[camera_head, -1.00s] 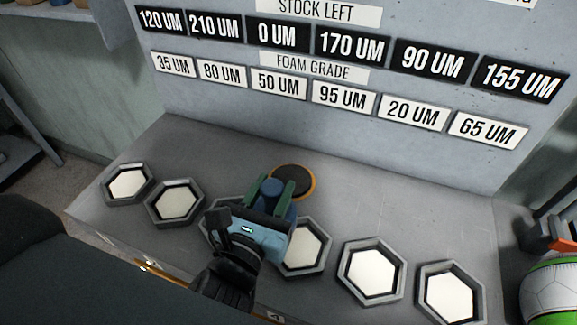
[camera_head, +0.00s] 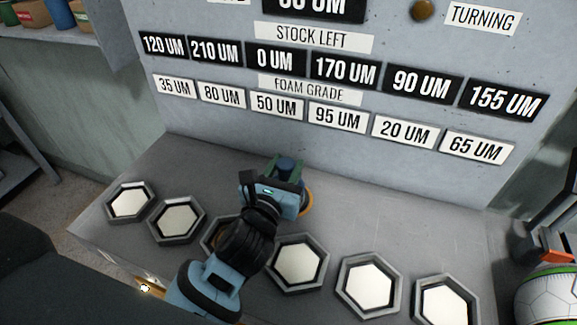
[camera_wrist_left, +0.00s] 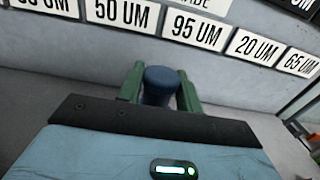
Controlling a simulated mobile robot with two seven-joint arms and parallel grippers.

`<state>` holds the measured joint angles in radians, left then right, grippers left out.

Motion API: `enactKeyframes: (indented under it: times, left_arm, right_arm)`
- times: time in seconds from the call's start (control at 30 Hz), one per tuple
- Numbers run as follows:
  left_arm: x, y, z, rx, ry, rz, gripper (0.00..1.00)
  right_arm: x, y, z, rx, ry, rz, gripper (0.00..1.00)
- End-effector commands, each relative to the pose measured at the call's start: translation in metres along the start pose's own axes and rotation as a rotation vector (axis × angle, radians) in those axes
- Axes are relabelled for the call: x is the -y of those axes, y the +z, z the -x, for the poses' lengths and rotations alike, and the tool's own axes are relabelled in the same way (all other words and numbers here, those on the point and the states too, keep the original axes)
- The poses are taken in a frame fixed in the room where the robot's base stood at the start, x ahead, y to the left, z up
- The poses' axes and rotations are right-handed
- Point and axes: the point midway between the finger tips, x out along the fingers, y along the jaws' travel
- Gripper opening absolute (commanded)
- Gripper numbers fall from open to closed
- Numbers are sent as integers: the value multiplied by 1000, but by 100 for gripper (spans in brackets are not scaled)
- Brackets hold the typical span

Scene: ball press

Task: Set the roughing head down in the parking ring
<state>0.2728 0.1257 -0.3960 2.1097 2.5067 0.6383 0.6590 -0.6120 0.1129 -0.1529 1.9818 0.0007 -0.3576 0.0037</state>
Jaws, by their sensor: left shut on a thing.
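My left gripper (camera_head: 286,172) has green fingers and is shut on the blue roughing head (camera_head: 287,164), of which the rounded top shows between the fingers. The blue head also shows between the fingers in the left wrist view (camera_wrist_left: 161,84). The gripper is over the parking ring (camera_head: 309,203), a dark disc with an orange rim on the bench. Only the ring's right edge shows; the gripper hides the rest. The head's lower end is hidden, so I cannot tell whether it touches the ring. My right gripper is not in view.
Several hexagonal trays with pale pads stand in a row along the bench front, among them one at the right (camera_head: 447,300). My left arm covers part of one. A wall panel (camera_head: 350,170) with labels rises behind. A white and green ball (camera_head: 548,298) is at the right.

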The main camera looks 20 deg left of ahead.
Motion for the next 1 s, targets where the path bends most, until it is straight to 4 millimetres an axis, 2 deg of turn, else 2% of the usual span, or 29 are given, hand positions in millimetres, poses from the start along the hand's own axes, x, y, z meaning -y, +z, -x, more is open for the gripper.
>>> enactKeyframes:
  times: [0.1,0.2,0.47,0.57,0.7,0.8,1.0]
  left_arm:
    - [-3,4,-19,11,0,1,0]
    - [-4,2,-28,9,-1,2,0]
    - [-5,1,-33,10,-2,2,0]
    - [-6,1,-41,10,-1,1,0]
    - [-6,-22,-41,1,0,3,0]
    - [-6,-33,-41,3,-1,4,0]
    - [-6,-36,-41,9,-1,1,0]
  right_arm:
    - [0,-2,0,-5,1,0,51]
    - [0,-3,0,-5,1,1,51]
    - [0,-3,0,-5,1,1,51]
    - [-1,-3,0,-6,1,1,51]
    - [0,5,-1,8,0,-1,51]
    - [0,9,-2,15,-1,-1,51]
    - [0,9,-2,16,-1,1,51]
